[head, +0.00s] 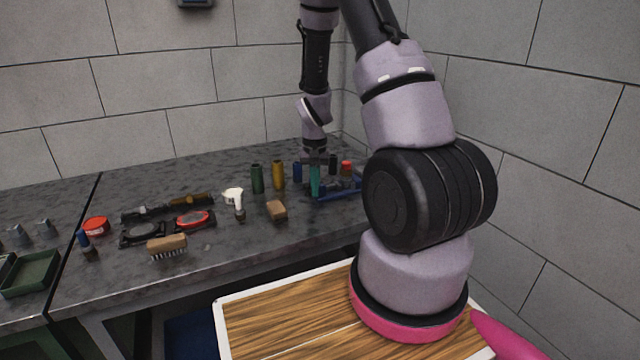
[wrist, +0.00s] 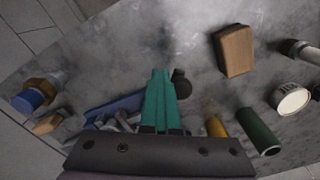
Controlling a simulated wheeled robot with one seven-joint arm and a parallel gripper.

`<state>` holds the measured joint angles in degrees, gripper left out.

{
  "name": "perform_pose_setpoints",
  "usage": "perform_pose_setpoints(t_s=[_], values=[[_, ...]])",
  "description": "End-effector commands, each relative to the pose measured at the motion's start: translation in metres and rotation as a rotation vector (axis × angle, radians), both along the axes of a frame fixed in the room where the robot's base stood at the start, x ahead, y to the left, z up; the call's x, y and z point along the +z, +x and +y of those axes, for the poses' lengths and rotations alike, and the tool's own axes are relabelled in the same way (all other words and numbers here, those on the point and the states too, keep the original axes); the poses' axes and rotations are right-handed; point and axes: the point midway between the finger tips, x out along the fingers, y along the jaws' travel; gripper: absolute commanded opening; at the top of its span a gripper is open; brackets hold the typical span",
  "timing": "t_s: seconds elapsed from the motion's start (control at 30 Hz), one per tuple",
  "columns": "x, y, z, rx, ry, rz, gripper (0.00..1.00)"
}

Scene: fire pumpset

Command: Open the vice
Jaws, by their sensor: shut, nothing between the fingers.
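The vice (head: 340,189) is a low blue tool on the grey bench, near the right wall and partly hidden by my arm. In the wrist view its blue body (wrist: 112,107) and some grey metal parts show left of my fingers. A round black knob (wrist: 182,83) shows just right of the fingers; it may be the end of the vice's handle. My gripper (head: 315,192) has teal fingers pointing down at the vice. In the wrist view the fingers (wrist: 160,75) are shut together and empty, over the vice. I cannot tell whether they touch it.
A green cylinder (head: 257,179), a yellow cylinder (head: 278,175) and a wooden block (head: 277,210) stand left of the vice. A white spray-like tool (head: 234,197) and a brush (head: 167,246) lie farther left. The grey wall (head: 520,110) is close at the right.

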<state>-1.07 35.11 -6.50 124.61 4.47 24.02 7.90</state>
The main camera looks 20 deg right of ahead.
Motion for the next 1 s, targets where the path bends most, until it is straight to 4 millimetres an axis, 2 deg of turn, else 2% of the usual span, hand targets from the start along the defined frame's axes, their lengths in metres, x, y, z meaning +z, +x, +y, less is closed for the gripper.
perform_pose_setpoints(t_s=[0.4, 1.0], values=[[-0.002, 0.007, 0.019, 0.005, 0.003, 0.006, 0.00], [-0.002, 0.012, 0.028, 0.008, 0.005, 0.010, 0.00]])
